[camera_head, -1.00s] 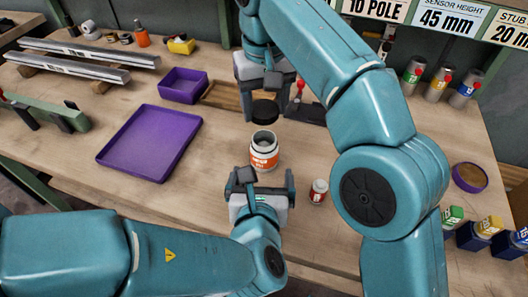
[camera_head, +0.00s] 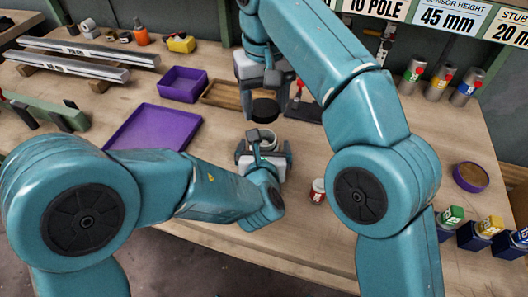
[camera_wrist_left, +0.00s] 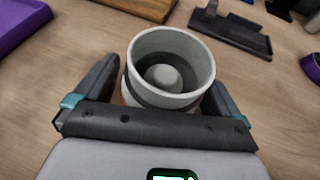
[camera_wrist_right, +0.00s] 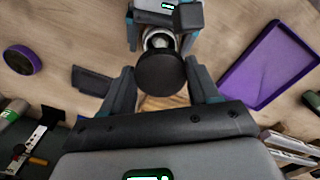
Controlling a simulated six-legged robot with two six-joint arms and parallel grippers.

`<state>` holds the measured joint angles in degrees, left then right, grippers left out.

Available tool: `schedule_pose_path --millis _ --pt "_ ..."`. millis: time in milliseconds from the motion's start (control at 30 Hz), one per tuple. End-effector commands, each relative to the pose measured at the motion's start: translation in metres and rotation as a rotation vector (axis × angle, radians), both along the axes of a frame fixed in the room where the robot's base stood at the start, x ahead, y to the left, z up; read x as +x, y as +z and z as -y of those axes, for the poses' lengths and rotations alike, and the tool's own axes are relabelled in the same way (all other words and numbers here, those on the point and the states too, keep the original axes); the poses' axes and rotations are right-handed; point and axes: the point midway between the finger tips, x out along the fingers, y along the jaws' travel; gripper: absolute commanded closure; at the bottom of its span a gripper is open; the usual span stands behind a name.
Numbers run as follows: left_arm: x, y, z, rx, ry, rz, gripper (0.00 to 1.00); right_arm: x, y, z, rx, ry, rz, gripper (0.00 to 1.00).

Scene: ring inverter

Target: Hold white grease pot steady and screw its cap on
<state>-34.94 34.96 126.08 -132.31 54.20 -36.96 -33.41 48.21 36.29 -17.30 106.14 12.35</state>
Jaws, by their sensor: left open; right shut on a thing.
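The white grease pot (camera_head: 264,138) stands upright and uncapped on the bench, its rim and open mouth showing in the left wrist view (camera_wrist_left: 170,60). My left gripper (camera_head: 264,150) is open, with its fingers on either side of the pot and gaps showing beside it in the left wrist view. The black cap (camera_head: 265,109) is held by my right gripper (camera_head: 264,92), which is shut on it above the pot. In the right wrist view the cap (camera_wrist_right: 160,73) hides part of the pot's mouth. The pot's orange label is hidden by my left gripper.
A small white and red bottle (camera_head: 317,191) stands right of the pot. A purple tray (camera_head: 150,128) and a purple bin (camera_head: 182,84) lie to the left. A wooden tray (camera_head: 220,95) is behind, and a round purple dish (camera_head: 470,177) is far right.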

Motion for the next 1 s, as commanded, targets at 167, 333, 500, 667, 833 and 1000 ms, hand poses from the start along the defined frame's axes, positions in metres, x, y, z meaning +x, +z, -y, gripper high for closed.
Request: schedule_pose_path --millis 167,333,500,667,833,1000 --pt "0.000 0.000 0.000 0.000 0.000 0.000 0.02 0.000 0.000 0.000 0.000 0.000 0.000 0.72" --pt "0.000 0.000 0.000 0.000 0.000 0.000 0.51 0.000 0.000 0.000 0.000 0.000 0.000 0.72" --pt "0.000 0.000 0.000 0.000 0.000 0.000 0.83 0.000 -0.001 0.000 0.000 0.000 0.000 0.72" --pt "0.000 0.000 0.000 0.000 0.000 0.000 0.83 -0.001 -0.018 0.001 -0.003 0.000 -0.003 0.72" --pt "0.000 0.000 0.000 0.000 0.000 -0.001 0.83 -0.001 -0.041 0.001 -0.002 -0.001 -0.002 0.72" --pt "0.000 0.000 0.000 0.000 0.000 -0.001 0.83 -0.001 -0.050 0.001 -0.001 -0.001 0.000 0.72"
